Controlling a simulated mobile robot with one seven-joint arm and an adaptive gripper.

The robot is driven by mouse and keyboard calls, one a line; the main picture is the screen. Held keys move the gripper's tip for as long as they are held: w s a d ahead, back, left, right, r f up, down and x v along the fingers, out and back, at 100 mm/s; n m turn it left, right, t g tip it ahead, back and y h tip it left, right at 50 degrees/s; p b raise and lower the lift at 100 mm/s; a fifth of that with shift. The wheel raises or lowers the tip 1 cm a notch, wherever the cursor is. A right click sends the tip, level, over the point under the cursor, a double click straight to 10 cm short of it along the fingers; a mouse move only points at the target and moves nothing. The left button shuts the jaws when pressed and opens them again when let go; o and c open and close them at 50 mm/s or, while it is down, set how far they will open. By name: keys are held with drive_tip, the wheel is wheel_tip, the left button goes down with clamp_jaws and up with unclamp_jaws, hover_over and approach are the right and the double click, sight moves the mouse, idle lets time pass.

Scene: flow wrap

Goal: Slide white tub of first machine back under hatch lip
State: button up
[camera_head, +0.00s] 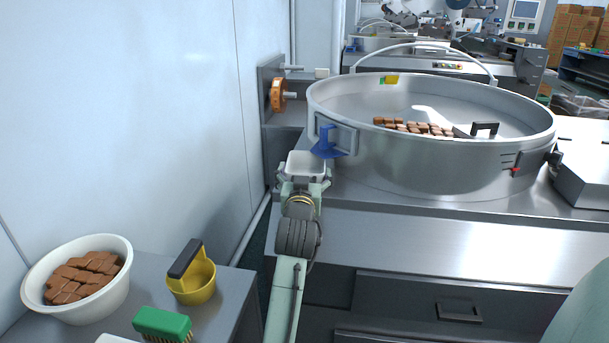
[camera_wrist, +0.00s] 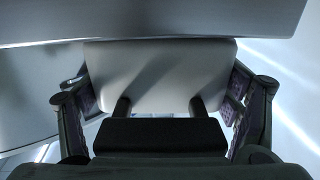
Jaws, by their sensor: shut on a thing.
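The white tub (camera_head: 307,164) sits at the left front corner of the first machine, beside the round metal drum (camera_head: 440,161) and just below the blue hatch piece (camera_head: 326,142). My gripper (camera_head: 303,180) is shut on the tub from the front. In the wrist view the tub (camera_wrist: 158,75) lies between my two fingers, which press on its left and right sides. The tub's far edge meets a grey metal edge (camera_wrist: 150,20), which covers what lies beyond it. The tub's underside and whether it rests on the machine top cannot be told.
On the left table stand a white bowl of brown pieces (camera_head: 126,287), a yellow scoop (camera_head: 195,284) and a green brush (camera_head: 163,322). An orange roll (camera_head: 278,95) sticks out behind the tub. The steel top (camera_head: 440,230) in front of the drum is clear.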

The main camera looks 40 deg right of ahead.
drive_tip(key=o, duration=1.6)
drive_tip(key=v, duration=1.2)
drive_tip(key=shift+a+r, duration=0.1)
